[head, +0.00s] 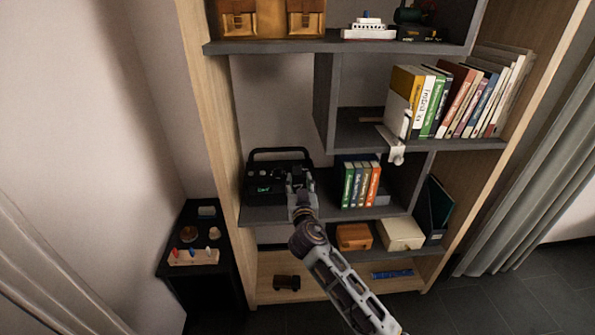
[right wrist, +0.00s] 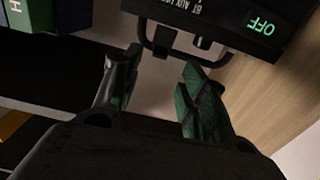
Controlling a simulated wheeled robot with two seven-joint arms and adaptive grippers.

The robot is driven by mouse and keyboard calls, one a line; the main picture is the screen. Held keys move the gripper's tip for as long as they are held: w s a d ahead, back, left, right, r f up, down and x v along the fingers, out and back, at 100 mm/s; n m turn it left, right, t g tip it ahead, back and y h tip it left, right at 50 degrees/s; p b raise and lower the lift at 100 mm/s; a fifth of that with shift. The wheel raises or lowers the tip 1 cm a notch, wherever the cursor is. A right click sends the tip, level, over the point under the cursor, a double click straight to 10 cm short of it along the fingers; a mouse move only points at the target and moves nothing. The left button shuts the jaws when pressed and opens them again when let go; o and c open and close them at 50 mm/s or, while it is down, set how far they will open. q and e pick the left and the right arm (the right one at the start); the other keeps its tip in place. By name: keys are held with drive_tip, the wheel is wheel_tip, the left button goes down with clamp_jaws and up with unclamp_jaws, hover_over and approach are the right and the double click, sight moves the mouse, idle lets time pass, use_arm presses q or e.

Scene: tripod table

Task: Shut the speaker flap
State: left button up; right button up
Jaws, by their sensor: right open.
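A black speaker (head: 262,186) with an arched carry handle stands on the middle-left shelf in the head view. Green display lettering shows on its front. My right gripper (head: 300,180) is in front of the speaker's right part and covers some of it. In the right wrist view the speaker (right wrist: 235,22) appears upside down, with green "OFF" lettering and small white "AUX" lettering. A dark frame-like part, probably the flap (right wrist: 146,42), projects from it near the fingertips. The right gripper (right wrist: 162,72) is open with nothing between its fingers; contact with the flap is unclear. My left gripper is out of view.
Several upright books (head: 360,184) stand right of the speaker; a green book or binder (right wrist: 35,14) shows in the wrist view. The wooden side panel (head: 212,120) bounds the shelf at left. Boxes (head: 400,234) stand on the shelf below.

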sight(297, 168)
drive_tip(key=shift+w, duration=3.35)
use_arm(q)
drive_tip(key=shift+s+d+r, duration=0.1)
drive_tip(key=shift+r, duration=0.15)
use_arm(e)
drive_tip(key=shift+w, duration=0.35)
drive_tip(key=c, duration=0.9)
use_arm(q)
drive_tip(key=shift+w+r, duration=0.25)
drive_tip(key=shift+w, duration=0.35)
use_arm(e)
clamp_jaws()
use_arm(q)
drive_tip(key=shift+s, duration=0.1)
